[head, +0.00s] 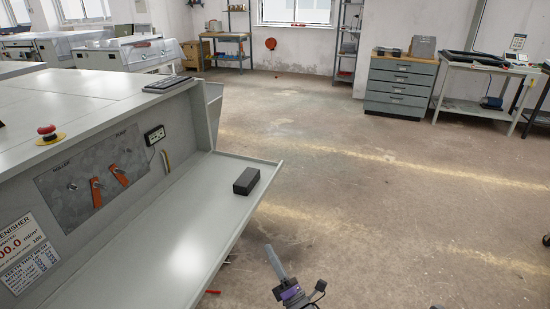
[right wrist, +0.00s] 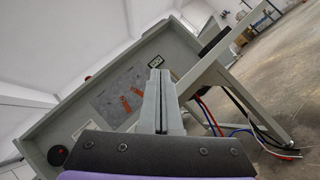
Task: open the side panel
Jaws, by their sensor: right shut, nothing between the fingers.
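The side panel (head: 165,245) of the grey machine (head: 70,120) stands out roughly level like a shelf below the recessed side. The recess shows a metal plate (head: 90,180) with two orange valve handles. The recess also shows in the right wrist view, with the plate (right wrist: 120,98). My right gripper (head: 270,254) is shut and empty, right of the panel's outer edge and apart from it in the head view. In the right wrist view its shut fingers (right wrist: 158,74) point toward the machine. My left gripper is not in view.
A black box (head: 246,181) lies on the panel's far end. A red emergency button (head: 47,131) sits on the machine top. Red and blue hoses (right wrist: 225,130) hang below the machine. A grey drawer cabinet (head: 401,84) and a table (head: 480,65) stand far right. The floor between is clear.

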